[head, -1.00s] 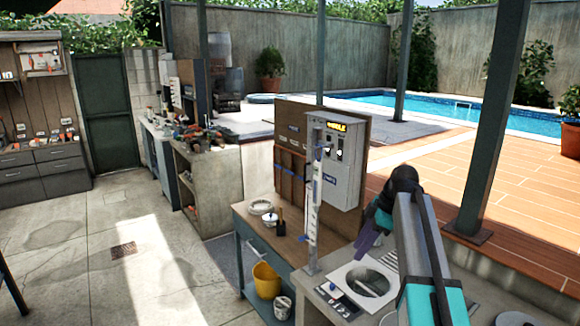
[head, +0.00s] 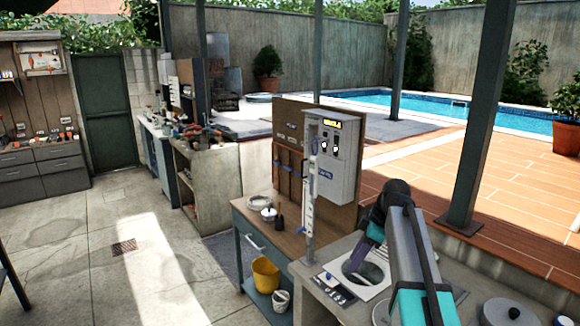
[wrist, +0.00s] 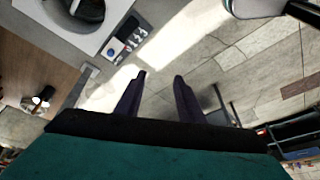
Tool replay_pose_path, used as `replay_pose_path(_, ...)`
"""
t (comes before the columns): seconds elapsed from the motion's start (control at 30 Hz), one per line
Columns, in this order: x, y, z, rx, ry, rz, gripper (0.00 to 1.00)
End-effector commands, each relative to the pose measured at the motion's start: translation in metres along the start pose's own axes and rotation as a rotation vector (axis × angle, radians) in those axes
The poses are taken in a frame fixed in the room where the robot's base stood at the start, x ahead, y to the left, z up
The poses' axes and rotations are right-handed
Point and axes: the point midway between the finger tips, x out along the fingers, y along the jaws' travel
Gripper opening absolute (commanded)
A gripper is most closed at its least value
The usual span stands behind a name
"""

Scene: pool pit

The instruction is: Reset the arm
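My arm (head: 415,248), grey and teal with a black joint, reaches in from the lower right of the head view. My gripper (head: 362,262) points down and left over the counter, its purple fingers in front of the round basin (head: 350,272). In the wrist view my gripper (wrist: 159,74) shows two purple fingers standing well apart, with nothing between them. Paved floor shows in the gap. From the head view I cannot tell the gripper's height above the basin.
A green post (head: 482,120) rises behind the arm. A round lid (head: 510,311) lies lower right. Open floor (head: 90,250) lies left.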

Motion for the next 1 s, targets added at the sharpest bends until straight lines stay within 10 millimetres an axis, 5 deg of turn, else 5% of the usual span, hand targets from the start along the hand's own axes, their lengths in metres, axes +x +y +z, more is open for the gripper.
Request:
replay_pose_path(0.27, 0.051, -0.014, 0.015, 0.166, -0.038, 0.003, 0.35)
replay_pose_path(0.47, 0.11, -0.034, 0.036, 0.369, -0.088, 0.022, 0.35)
replay_pose_path(1.0, 0.252, -0.114, 0.102, 0.922, -0.224, 0.14, 0.35)
